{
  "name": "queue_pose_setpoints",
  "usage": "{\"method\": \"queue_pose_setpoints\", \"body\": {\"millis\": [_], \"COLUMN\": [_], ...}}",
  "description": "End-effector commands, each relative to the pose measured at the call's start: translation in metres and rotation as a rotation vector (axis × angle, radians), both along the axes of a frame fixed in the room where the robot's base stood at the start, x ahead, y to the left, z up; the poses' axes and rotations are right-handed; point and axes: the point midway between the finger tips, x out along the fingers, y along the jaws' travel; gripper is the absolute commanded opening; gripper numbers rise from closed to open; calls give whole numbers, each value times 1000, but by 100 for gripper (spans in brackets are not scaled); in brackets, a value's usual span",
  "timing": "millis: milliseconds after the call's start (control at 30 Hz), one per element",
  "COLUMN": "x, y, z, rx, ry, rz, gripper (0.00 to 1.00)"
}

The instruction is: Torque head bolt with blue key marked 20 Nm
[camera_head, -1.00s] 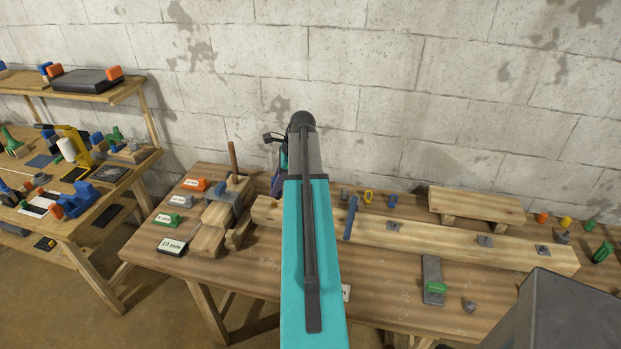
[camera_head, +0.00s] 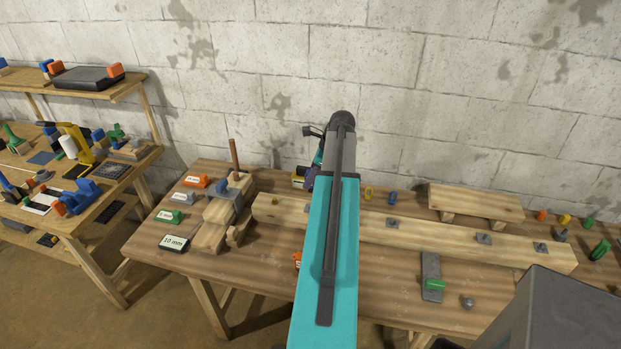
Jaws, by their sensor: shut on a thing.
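A long wooden beam (camera_head: 440,238) lies on the workbench and carries grey bolt-like fittings on small plates, including one near the middle (camera_head: 393,223), one further right (camera_head: 484,239) and one near the right end (camera_head: 541,248). Which one is the head bolt I cannot tell. A small upright blue piece (camera_head: 392,198) stands behind the beam, beside a yellow ring-shaped piece (camera_head: 368,192). No 20 Nm marking is readable. My teal arm covers the middle of the bench. The gripper's fingers and anything between them are hidden behind it.
A wooden clamp stand (camera_head: 222,214) and labelled blocks, one reading 10 mm (camera_head: 174,243), are at the left. A raised plank (camera_head: 475,202) stands behind the beam. A side table (camera_head: 75,245) stands left.

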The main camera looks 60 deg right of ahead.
Motion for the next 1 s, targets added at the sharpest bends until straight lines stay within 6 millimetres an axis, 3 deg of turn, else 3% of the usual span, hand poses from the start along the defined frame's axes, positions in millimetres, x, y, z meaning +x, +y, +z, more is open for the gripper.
{"method": "queue_pose_setpoints", "body": {"millis": [200, 1000], "x": [0, 0], "y": [0, 0], "z": [2, -42], "rx": [1, 1], "ry": [-3, -2], "rz": [1, 0], "gripper": [0, 0]}}
